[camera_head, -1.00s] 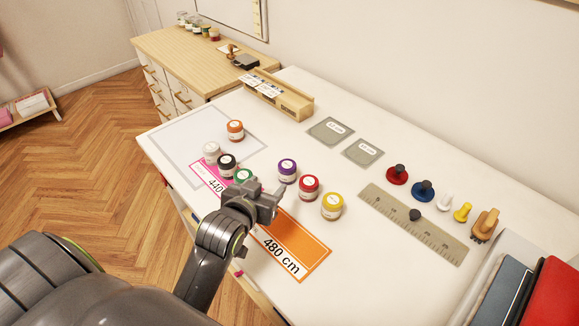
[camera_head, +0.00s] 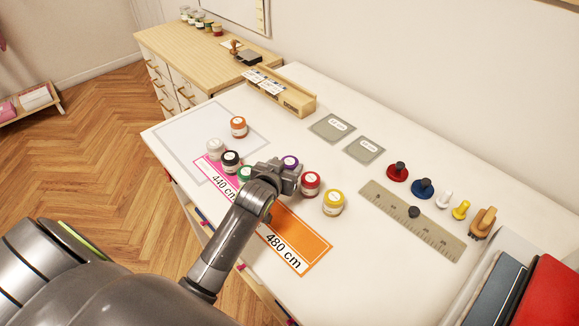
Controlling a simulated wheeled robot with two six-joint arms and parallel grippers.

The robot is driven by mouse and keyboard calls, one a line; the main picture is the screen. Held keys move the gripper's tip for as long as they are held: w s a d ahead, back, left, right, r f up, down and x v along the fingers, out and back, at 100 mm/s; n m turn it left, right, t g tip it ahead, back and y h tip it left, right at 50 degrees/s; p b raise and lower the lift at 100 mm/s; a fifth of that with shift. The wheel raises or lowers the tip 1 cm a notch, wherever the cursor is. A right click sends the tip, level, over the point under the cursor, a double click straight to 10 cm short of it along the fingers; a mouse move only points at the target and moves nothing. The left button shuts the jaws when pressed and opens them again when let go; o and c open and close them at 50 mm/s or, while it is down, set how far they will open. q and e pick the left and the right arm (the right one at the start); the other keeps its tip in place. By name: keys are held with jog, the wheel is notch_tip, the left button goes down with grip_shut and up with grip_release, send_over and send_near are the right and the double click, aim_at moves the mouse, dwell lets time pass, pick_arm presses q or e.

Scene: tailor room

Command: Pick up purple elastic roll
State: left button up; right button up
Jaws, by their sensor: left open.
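The purple elastic roll (camera_head: 291,162) stands on the white table, between the green roll and the red roll. Its lower part is hidden behind my left gripper. My left gripper (camera_head: 286,172) is open and reaches in from the lower left, right at the purple roll. In this view it overlaps the roll; I cannot tell whether the fingers are around it or touching it. My right gripper does not show.
A red roll (camera_head: 310,183) and a yellow roll (camera_head: 333,202) stand close on the right. Green (camera_head: 245,174), black (camera_head: 231,161), white (camera_head: 215,148) and orange (camera_head: 238,127) rolls stand left. An orange 480 cm card (camera_head: 297,245) lies in front. A ruler (camera_head: 425,225) lies right.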

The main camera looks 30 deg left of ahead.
aim_at(289, 163)
pick_arm(q)
jog(key=shift+x, duration=1.65)
jog(key=c, duration=0.8)
jog(key=shift+o, duration=0.2)
